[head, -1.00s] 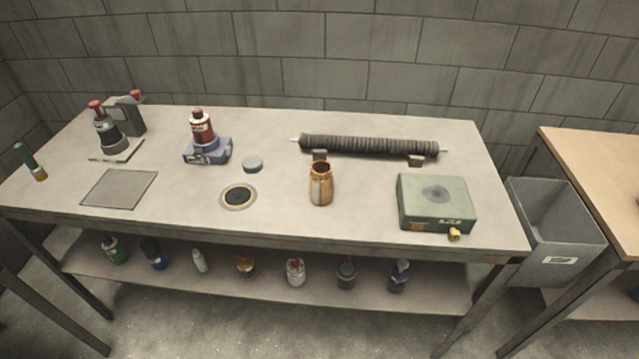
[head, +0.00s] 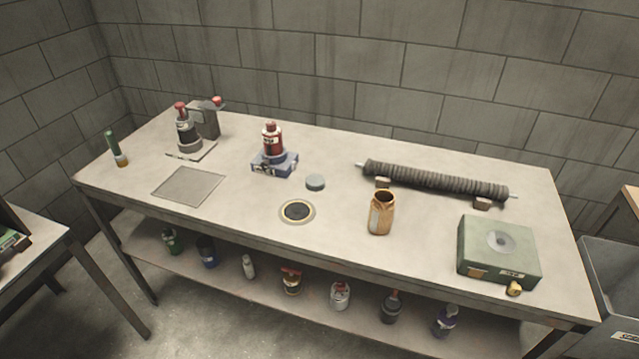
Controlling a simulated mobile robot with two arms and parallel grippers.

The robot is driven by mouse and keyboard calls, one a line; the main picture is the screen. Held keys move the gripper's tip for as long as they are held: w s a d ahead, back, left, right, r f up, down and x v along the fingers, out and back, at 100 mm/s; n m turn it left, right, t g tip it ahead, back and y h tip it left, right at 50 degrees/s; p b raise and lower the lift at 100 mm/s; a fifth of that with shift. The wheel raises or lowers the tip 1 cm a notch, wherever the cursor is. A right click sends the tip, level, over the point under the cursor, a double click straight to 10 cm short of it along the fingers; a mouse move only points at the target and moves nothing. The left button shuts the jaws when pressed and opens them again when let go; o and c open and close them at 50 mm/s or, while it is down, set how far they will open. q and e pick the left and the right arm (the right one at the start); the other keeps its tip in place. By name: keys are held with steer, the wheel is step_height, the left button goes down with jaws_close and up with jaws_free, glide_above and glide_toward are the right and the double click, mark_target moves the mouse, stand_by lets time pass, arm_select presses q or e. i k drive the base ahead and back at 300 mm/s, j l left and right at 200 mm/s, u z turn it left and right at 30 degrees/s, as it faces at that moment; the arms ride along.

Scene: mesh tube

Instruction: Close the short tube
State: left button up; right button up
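A short brown open-topped tube or jar (head: 381,213) with a pale label stands upright on the workbench (head: 235,225). Its mouth is dark and uncovered. A small grey round disc, like a cap (head: 315,182), lies flat on the bench, apart from it, to its left and farther back. A long dark ribbed tube (head: 435,180) lies across two small blocks behind the brown one. Neither of my grippers is in view.
A green box (head: 498,250) stands at the bench's right end. A red bottle on a blue base (head: 273,150) stands behind the disc. A dark ringed disc (head: 297,211) and grey plate (head: 189,185) lie near the front. A grey bin (head: 612,285) stands right.

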mark_target(382, 204)
steer(key=i+j+z, duration=0.35)
steer(key=j+z, duration=0.2)
steer(key=j, duration=0.15)
steer(key=i+j+z, duration=0.1)
steer(key=j+z, duration=0.15)
steer(key=j, duration=0.2)
steer(key=i+j+z, duration=0.1)
steer(key=j+z, duration=0.15)
steer(key=j, duration=0.15)
